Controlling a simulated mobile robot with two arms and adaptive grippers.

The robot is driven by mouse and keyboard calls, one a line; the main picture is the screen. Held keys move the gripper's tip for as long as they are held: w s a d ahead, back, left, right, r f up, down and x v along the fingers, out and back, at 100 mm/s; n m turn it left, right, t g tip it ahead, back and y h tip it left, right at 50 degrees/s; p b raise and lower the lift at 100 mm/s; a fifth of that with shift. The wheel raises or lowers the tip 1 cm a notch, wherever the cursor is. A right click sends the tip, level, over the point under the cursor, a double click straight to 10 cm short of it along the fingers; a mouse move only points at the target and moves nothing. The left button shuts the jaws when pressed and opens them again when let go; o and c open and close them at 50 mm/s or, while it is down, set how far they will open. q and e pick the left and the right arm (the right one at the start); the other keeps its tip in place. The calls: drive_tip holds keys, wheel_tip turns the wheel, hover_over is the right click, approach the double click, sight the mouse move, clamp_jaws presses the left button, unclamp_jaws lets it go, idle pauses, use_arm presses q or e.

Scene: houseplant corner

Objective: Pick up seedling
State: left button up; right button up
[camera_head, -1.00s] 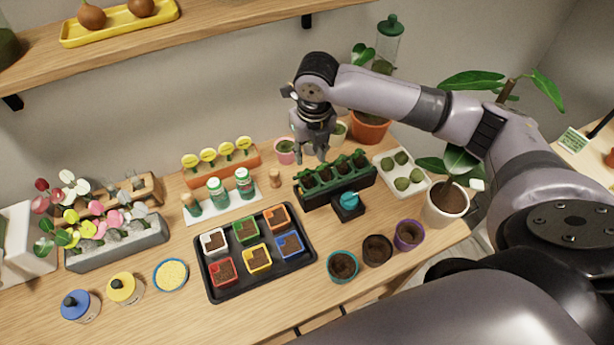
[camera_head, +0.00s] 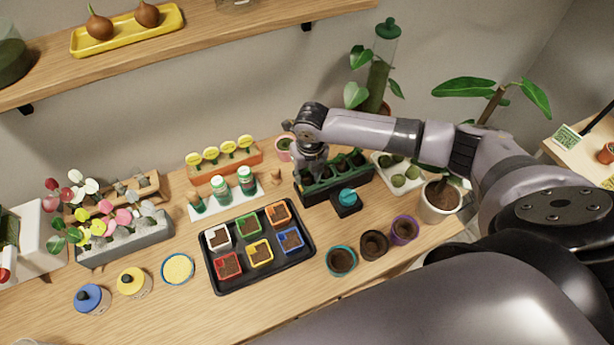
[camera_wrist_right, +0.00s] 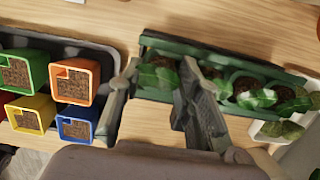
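Green leafy seedlings stand in a row in the long green seedling tray (camera_head: 330,194). In the right wrist view the tray (camera_wrist_right: 225,52) runs along the top, and one seedling (camera_wrist_right: 148,76) shows leaves between my fingers. More leaves (camera_wrist_right: 258,98) show to the right of the right-hand finger. My right gripper (camera_head: 313,178) is down at the tray's left end. In its wrist view the gripper (camera_wrist_right: 158,98) has its fingers apart, with no visible grip on the seedling. Contact cannot be told. The left gripper is not in view.
A black tray (camera_head: 262,274) with several coloured soil pots is left of the seedling tray. A black box with a teal top (camera_head: 347,197) stands close in front. A white tray (camera_head: 411,186) with green clumps is at the right.

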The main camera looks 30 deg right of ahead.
drive_tip(key=shift+c, duration=0.3)
drive_tip(key=c, duration=0.4)
drive_tip(key=shift+o, duration=0.2)
drive_tip(key=shift+r, duration=0.1)
